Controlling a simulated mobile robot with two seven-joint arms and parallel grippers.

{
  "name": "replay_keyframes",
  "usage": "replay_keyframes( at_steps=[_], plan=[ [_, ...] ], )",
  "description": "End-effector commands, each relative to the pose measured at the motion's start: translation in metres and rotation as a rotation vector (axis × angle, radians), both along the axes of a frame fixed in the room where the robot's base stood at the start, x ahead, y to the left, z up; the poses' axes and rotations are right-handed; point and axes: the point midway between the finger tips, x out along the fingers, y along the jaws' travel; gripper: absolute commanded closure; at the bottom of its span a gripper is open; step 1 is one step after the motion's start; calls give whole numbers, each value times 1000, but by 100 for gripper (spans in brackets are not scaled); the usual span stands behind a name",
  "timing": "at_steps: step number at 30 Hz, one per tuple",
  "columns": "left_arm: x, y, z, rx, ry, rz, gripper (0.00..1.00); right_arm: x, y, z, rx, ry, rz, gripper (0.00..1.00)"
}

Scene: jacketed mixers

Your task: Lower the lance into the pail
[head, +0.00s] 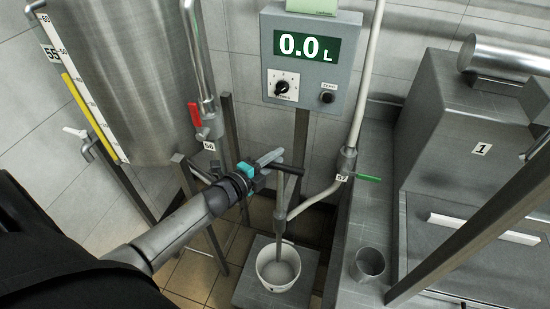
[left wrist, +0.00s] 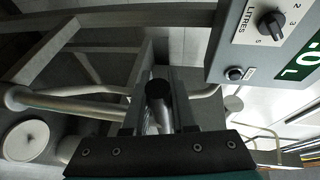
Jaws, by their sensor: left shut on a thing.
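The lance (head: 283,205) is a grey tube standing near upright, with a dark crosswise handle (head: 289,169) at its top and a side pipe running to the right. My left gripper (head: 268,162) is shut on the handle; in the left wrist view the handle's round black end (left wrist: 158,92) shows between the fingers (left wrist: 158,112). The white pail (head: 265,278) stands below on a grey platform (head: 248,291). My right gripper is not in view.
A grey control box (head: 312,60) reading 0.0 L hangs behind the lance. A steel tank (head: 130,80) stands left, with a red-handled valve (head: 195,115). A green-handled valve (head: 368,178) and grey cup (head: 370,262) are right of the lance.

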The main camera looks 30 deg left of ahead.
Motion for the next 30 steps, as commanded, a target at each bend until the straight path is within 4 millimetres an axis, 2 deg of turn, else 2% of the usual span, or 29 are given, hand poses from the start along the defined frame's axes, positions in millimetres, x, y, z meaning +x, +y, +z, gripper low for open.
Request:
replay_keyframes(
  at_steps=[24, 30],
  plan=[
    [0, 0, -1, 0, 1, 0, 100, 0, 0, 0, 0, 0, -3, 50],
    [0, 0, -11, 0, 1, 0, 100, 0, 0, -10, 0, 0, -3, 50]
  ],
)
